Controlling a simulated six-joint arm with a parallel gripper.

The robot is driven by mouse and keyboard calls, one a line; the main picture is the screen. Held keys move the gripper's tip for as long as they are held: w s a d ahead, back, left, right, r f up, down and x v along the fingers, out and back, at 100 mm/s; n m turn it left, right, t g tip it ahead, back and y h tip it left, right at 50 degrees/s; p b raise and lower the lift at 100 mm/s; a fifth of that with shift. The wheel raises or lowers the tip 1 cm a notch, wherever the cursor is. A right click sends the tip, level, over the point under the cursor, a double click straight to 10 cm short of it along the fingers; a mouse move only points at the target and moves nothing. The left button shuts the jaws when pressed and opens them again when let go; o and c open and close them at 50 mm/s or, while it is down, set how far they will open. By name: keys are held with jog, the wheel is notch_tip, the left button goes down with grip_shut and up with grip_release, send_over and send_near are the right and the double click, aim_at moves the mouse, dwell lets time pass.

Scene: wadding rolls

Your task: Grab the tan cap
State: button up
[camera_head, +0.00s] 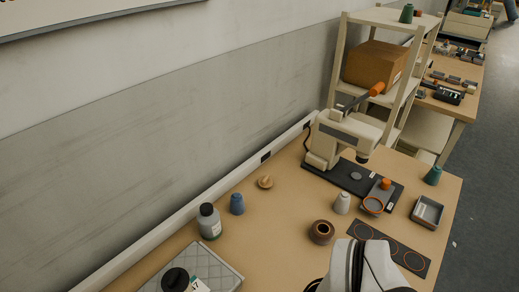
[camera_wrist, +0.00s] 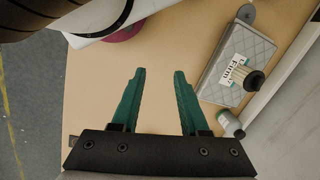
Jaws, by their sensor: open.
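A small tan cap (camera_head: 265,182) with a raised knob lies on the table near the wall, in the left-middle of the head view. It does not show in the wrist view. My gripper (camera_wrist: 160,74) shows in the wrist view with two green fingers spread apart and nothing between them, above bare table. In the head view my white arm rises at the bottom edge, well to the front right of the cap; my fingers cannot be made out there.
A blue spool (camera_head: 237,203) and a grey bottle (camera_head: 209,222) stand just left of the cap. A brown ring-shaped piece (camera_head: 321,232) and a pale cone (camera_head: 342,203) stand to its right. A quilted grey case (camera_wrist: 212,84) lies right of my fingers. A white press (camera_head: 345,135) stands behind.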

jog(key=o, duration=0.8)
jog(key=w+d+m+t+h, duration=0.1)
jog(key=w+d+t+h, duration=0.1)
jog(key=w+d+h, duration=0.7)
jog(key=n+t+y, duration=0.6)
jog(key=t, duration=0.1)
send_over(266, 183)
jog(key=s, duration=1.1)
notch_tip(266, 183, down, 11)
jog(key=shift+m, duration=0.3)
jog(key=x, duration=0.5)
jog(key=a+x, duration=0.1)
jog(key=x, duration=0.9)
jog(key=shift+a, duration=0.3)
